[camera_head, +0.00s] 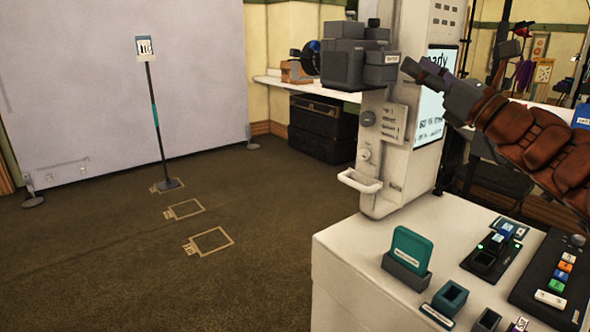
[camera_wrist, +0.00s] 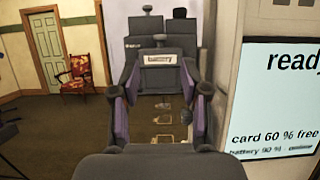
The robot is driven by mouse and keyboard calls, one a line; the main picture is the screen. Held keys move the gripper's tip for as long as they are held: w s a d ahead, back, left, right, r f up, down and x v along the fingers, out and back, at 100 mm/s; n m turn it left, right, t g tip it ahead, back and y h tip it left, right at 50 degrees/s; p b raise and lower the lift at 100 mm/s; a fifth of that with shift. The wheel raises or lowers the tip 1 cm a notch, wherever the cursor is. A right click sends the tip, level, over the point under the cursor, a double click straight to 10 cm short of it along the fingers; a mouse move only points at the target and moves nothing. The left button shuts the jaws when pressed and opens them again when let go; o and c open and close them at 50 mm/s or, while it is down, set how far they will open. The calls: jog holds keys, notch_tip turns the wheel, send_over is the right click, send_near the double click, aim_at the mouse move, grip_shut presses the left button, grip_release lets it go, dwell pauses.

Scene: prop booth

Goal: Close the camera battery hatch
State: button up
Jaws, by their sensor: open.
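The dark grey camera (camera_head: 342,62) is mounted on the left side of the pale kiosk column. A panel labelled "battery" (camera_head: 392,57) is on its side facing my gripper; this battery hatch also shows in the wrist view (camera_wrist: 173,60), ahead between the fingers. I cannot tell how far the hatch stands open. My gripper (camera_head: 418,70) is just right of the label in the head view, in front of the kiosk screen. In the wrist view my gripper (camera_wrist: 168,90) has its fingers spread with nothing between them. Whether a fingertip touches the hatch is unclear.
The kiosk screen (camera_wrist: 284,100) is close on the right in the wrist view, reading "battery 90 %". Open floor lies left.

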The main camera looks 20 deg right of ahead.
jog(key=v, duration=0.7)
jog(key=a+f+n+g+y+p, duration=0.1)
jog(key=a+f+n+g+p, duration=0.2)
jog(key=a, duration=0.6)
jog(key=a+f+n+g+y+p, duration=0.1)
jog(key=a+f+n+g+p, duration=0.2)
jog(key=a, duration=0.6)
jog(key=a+f+n+g+y+p, duration=0.2)
jog(key=a+n+g+p, duration=0.3)
jog(key=a, duration=0.5)
jog(key=w+f+n+g, duration=0.1)
jog(key=n+g, duration=0.1)
jog(key=shift+n, duration=0.4)
jog(key=shift+d+f, duration=0.1)
